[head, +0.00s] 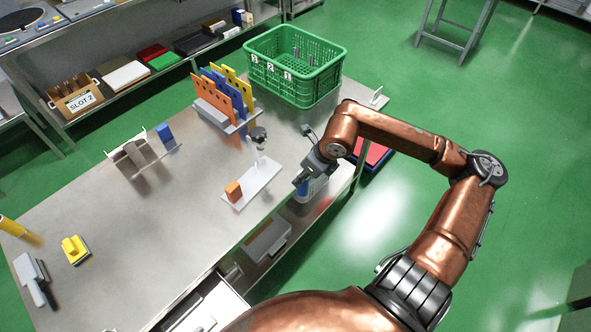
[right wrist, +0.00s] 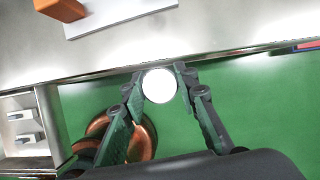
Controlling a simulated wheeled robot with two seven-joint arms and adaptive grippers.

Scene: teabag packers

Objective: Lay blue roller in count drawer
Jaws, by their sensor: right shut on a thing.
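My right gripper (head: 302,182) is at the table's front right edge, pointing down and shut on the blue roller (head: 304,188). In the right wrist view, a round white end (right wrist: 159,86) sits between the two fingertips of my right gripper (right wrist: 160,82), just off the table edge above the green floor. An open drawer (head: 207,306) shows below the table's front edge; I cannot read a label on it. My left gripper is not in view.
A white stand with an orange block (head: 234,189) is close left of my right gripper. A green crate (head: 295,88) and coloured dividers (head: 222,92) stand farther back. A grey bin (head: 266,241) sits below the table edge. The table's left middle is mostly clear.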

